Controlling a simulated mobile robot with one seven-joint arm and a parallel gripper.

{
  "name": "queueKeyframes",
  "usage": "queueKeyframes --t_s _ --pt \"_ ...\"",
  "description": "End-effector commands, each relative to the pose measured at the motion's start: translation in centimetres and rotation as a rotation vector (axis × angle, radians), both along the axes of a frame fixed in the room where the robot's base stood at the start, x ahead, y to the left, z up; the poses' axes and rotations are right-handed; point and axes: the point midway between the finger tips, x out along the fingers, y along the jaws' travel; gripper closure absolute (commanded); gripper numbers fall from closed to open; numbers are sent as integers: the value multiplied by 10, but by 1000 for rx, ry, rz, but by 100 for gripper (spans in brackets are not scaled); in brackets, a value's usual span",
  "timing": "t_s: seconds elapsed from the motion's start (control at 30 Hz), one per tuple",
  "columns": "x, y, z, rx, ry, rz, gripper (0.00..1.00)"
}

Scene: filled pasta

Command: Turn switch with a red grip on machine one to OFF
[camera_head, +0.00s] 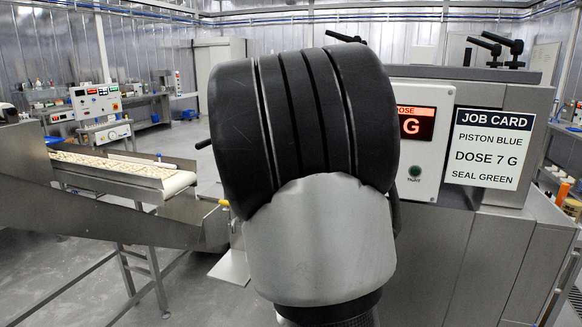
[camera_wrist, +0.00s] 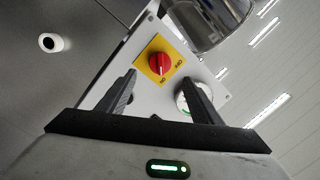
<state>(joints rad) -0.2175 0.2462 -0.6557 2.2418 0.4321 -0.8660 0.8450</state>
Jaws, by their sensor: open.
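In the wrist view a round switch with a red grip (camera_wrist: 159,63) sits on a yellow square plate (camera_wrist: 146,52) on a light grey panel (camera_wrist: 136,50). The plate has printed ON and OFF marks; I cannot tell for sure which one the grip points to. My gripper (camera_wrist: 161,80) is open, with its two dark fingers on either side below the switch in the picture. Nothing shows between the fingers, and I see no touch on the grip. In the head view my arm hides the gripper and the switch.
A round white-and-green fitting (camera_wrist: 182,103) is partly behind the right finger. A shiny metal cylinder (camera_wrist: 205,20) stands close above the panel. In the head view a job card (camera_head: 492,147) and a red display (camera_head: 416,123) are on the steel machine; a conveyor (camera_head: 120,172) is at left.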

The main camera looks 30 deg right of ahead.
Motion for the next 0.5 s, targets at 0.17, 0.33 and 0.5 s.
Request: queueKeyframes --t_s 0.17,0.33,0.5 --pt "29 -29 0 -3 3 -2 41" --pt "53 -51 0 -3 3 -1 41" --pt "68 -64 1 -1 1 -1 41"
